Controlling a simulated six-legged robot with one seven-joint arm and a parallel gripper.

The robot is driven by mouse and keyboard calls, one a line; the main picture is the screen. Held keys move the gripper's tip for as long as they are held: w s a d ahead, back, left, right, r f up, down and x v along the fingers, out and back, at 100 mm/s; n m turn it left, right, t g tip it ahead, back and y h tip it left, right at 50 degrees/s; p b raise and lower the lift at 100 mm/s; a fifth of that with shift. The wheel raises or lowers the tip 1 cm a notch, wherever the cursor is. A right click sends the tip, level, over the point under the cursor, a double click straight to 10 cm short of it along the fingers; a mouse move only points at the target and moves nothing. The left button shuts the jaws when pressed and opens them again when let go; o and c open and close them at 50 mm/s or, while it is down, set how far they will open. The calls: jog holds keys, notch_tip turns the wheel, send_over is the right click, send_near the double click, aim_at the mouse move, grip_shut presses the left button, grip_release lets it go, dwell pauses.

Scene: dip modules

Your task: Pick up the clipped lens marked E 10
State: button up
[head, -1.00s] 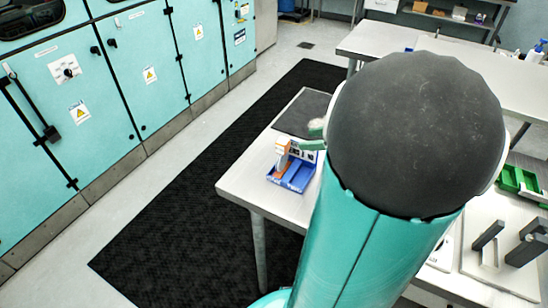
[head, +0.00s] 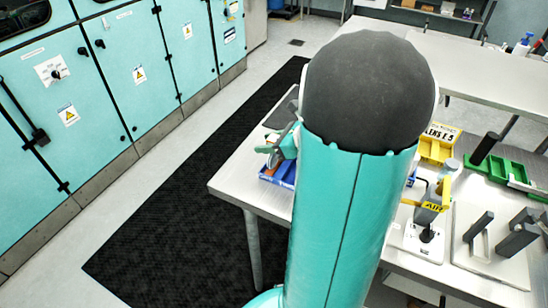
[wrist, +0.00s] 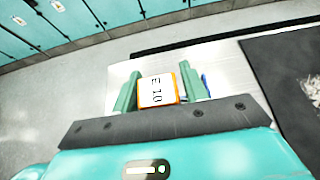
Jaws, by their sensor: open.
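The lens marked E 10 (wrist: 158,91) shows in the wrist view as a white label with an orange edge, reading sideways. My gripper (wrist: 159,87) is open, with one green finger on each side of the label in the picture. I cannot tell whether the fingers touch it or how far beyond them it is. In the head view my gripper (head: 281,149) is over the near-left table by a blue tray (head: 284,179). My gripper and arm hide most of the lens there. A little blue shows right of the label in the wrist view.
A dark mat (wrist: 285,75) lies right of the lens in the wrist view. In the head view, a yellow bin marked LENS E 5 (head: 438,147), a yellow AIR stand (head: 434,206) and green trays (head: 500,169) stand to the right. Teal cabinets (head: 100,100) line the left.

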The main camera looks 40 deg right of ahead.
grip_shut()
